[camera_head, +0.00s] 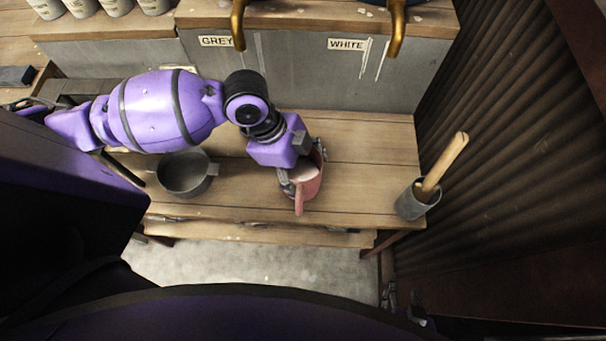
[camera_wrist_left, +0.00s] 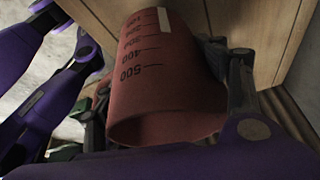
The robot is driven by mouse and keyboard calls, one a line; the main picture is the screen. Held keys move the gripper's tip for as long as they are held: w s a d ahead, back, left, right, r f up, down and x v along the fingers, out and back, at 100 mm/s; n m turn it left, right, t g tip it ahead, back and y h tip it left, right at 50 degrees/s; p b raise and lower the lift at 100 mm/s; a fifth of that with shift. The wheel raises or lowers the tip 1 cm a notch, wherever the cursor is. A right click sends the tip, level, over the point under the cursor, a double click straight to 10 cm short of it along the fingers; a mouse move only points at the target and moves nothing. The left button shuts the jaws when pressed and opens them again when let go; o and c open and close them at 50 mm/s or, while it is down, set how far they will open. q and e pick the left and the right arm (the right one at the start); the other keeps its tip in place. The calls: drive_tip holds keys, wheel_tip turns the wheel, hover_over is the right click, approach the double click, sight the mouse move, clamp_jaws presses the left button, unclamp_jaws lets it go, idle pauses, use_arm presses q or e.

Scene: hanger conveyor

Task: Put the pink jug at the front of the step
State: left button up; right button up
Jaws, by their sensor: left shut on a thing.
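The pink jug (camera_head: 308,188) is at the front half of the wooden step (camera_head: 365,160), its handle toward the front edge. In the left wrist view the jug (camera_wrist_left: 165,80) shows dark measuring marks and a pale strip. My left gripper (camera_head: 302,176) is shut on the jug, with a finger on each side of it in the wrist view (camera_wrist_left: 165,105). I cannot tell whether the jug's base touches the step. My right gripper (camera_head: 403,302) seems to show low in the head view, away from the jug; its opening is unclear.
A grey pot (camera_head: 187,174) stands left of the jug. A grey cup (camera_head: 414,203) with wooden sticks stands at the step's right end. Behind is a raised counter with GREY and WHITE labels and brass taps (camera_head: 397,30). A corrugated wall (camera_head: 500,130) closes the right side.

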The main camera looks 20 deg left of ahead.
sight(306, 174)
use_arm(q)
wheel_tip(306, 174, down, 3)
drive_tip(key=shift+s+r, duration=0.1)
drive_tip(key=shift+r, duration=0.1)
drive_tip(key=shift+f, duration=0.1)
drive_tip(key=o, duration=1.8)
drive_tip(key=shift+o, duration=0.2)
